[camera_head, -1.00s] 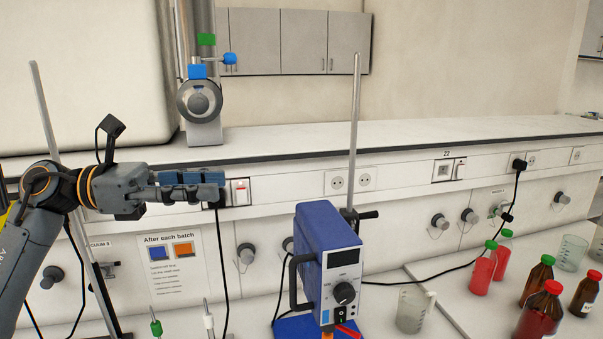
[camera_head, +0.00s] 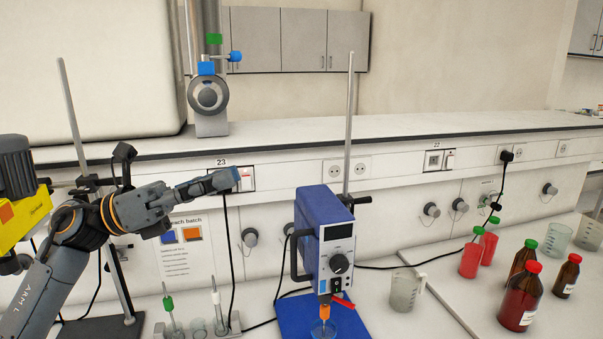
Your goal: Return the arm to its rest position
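My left arm (camera_head: 60,262) comes in from the left, marked "ARM L". Its gripper (camera_head: 236,179) points right and slightly up, in front of the wall panel near the switch labelled 23. I see the fingers nearly edge-on, with a blue part at the tip, so I cannot tell the gap between them. No object shows in them. The gripper hangs in the air, left of the blue stirrer device (camera_head: 312,232), and overlaps neither it nor its stand rod in the picture. My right gripper is not in view.
A yellow device (camera_head: 20,215) is at the left edge, near a stand rod (camera_head: 75,125). A rack with green- and white-topped probes (camera_head: 235,325) stands below.

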